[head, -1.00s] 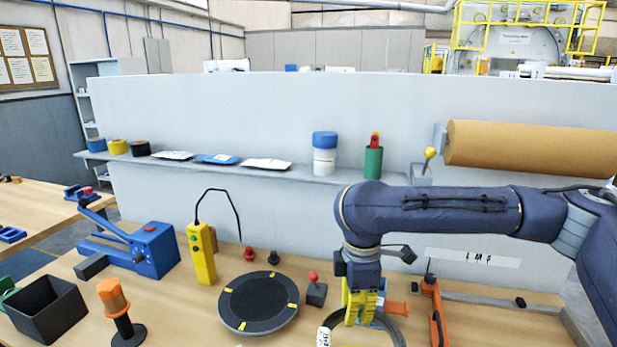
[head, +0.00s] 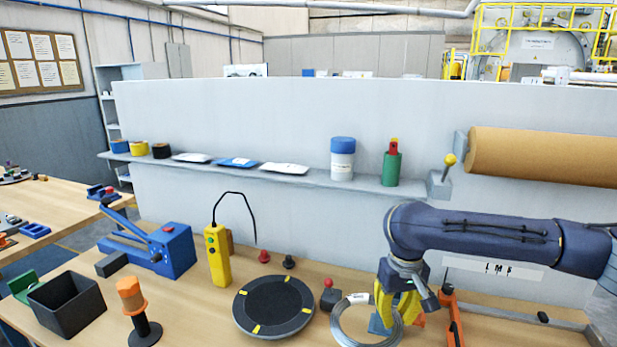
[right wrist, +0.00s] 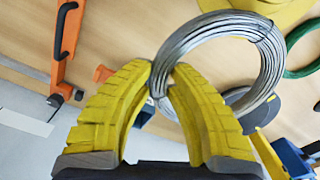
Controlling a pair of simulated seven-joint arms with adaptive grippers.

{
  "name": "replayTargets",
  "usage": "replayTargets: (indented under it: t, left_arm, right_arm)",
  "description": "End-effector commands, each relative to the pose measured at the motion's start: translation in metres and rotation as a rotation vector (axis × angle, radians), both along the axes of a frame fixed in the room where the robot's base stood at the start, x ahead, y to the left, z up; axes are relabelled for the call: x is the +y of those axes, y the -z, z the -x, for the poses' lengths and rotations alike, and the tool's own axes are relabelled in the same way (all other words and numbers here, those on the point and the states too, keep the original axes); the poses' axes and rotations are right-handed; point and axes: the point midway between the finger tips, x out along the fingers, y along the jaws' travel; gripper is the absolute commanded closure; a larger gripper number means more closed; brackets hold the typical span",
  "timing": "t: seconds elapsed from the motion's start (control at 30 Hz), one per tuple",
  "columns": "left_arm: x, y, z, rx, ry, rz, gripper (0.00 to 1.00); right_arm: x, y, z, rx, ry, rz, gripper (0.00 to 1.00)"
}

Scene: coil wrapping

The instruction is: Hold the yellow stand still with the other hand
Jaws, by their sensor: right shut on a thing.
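A large yellow surface (right wrist: 288,10), which may be the yellow stand, shows only in part at the top right of the right wrist view. I cannot make out that stand in the head view. My right gripper (right wrist: 163,82), with yellow fingers, is shut on the rim of a grey wire coil (right wrist: 268,75). In the head view the right gripper (head: 398,312) points down at the right side of the coil (head: 338,325), which has a white label. The coil looks tilted and held above the table. My left gripper is not in view.
A round black turntable (head: 273,305) lies left of the coil, with a red-knobbed block (head: 329,297) between. A yellow control box (head: 217,258), a blue lever tool (head: 165,250) and a dark bin (head: 66,305) stand further left. An orange-handled tool (head: 452,318) stands right of the gripper.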

Motion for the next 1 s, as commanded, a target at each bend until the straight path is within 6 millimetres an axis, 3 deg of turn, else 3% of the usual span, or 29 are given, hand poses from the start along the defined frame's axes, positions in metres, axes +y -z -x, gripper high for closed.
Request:
replayTargets:
  t: [0.27, 0.67, 0.87, 1.0]
  left_arm:
    - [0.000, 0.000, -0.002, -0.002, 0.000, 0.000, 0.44]
    - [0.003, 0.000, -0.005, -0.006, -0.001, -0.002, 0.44]
    - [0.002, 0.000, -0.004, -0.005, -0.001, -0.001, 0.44]
    - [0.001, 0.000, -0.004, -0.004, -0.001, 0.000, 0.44]
  right_arm:
    - [-0.010, 0.009, 0.001, -0.003, 0.111, -0.001, 1.00]
    - [-0.010, 0.008, 0.000, -0.003, 0.118, -0.001, 1.00]
    - [-0.011, -0.017, -0.007, -0.007, 0.109, -0.002, 1.00]
    - [-0.003, -0.048, 0.012, -0.008, 0.035, 0.000, 1.00]
